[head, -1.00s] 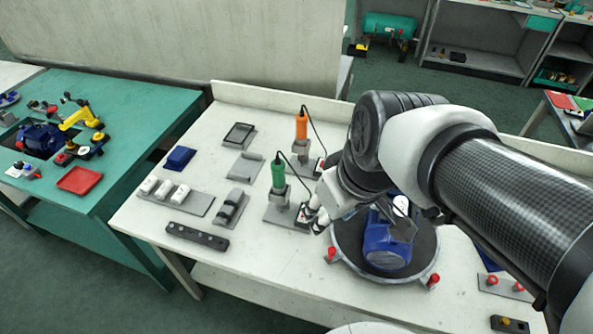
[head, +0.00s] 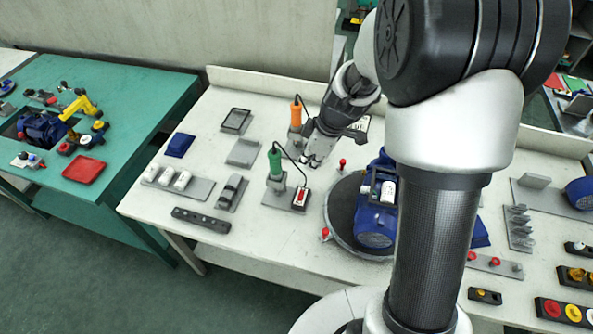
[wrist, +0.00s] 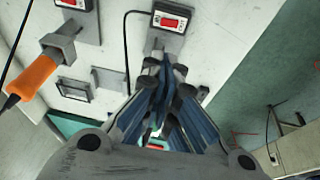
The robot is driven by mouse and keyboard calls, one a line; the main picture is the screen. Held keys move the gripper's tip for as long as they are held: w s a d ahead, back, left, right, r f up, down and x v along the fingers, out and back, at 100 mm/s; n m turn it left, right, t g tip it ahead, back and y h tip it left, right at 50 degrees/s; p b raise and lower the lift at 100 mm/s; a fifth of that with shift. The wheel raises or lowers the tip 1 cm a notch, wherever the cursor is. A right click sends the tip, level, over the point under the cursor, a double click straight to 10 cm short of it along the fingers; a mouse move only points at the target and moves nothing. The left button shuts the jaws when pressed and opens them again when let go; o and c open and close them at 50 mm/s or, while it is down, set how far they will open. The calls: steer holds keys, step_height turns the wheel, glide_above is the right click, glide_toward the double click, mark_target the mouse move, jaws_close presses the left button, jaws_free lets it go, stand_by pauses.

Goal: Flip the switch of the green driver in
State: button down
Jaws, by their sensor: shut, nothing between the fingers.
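The green driver (head: 275,162) stands upright in its grey stand at the middle of the white table. Its switch (head: 300,196), a red rocker in a pale frame, sits at the right of that stand, joined by a black cable. Which way the rocker is tipped is too small to tell. My gripper (head: 309,163) is shut and empty, above and behind the switch, apart from it. In the wrist view a red rocker switch (wrist: 170,22), which looks like the green driver's, lies beyond my closed fingertips (wrist: 163,72). The green driver is hidden there.
The orange driver (head: 296,113) stands close behind my gripper; it also shows in the wrist view (wrist: 35,76), with another red switch (wrist: 75,3) near it. A round turntable (head: 341,213) with a blue pump (head: 375,222) is to the right. Table space in front of the switch is clear.

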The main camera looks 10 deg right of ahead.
steer(key=shift+f, duration=0.1)
steer(key=b, duration=0.4)
glide_above(299, 191)
steer(key=f, duration=1.2)
steer(key=shift+s+a+f, duration=0.1)
steer(key=shift+s+f, duration=0.1)
steer(key=shift+s, duration=0.15)
steer(key=shift+w+f, duration=0.1)
steer(key=shift+f, duration=0.4)
steer(key=shift+w+d+f+g+y, duration=0.25)
steer(key=shift+w+f+g+y, duration=0.2)
steer(key=shift+g, duration=0.25)
steer(key=shift+s, duration=0.2)
steer(key=shift+s+a, duration=0.1)
steer(key=shift+a, duration=0.05)
steer(key=shift+s+a+r+b, duration=0.3)
steer(key=shift+s+b, duration=0.1)
steer(key=shift+s, duration=0.15)
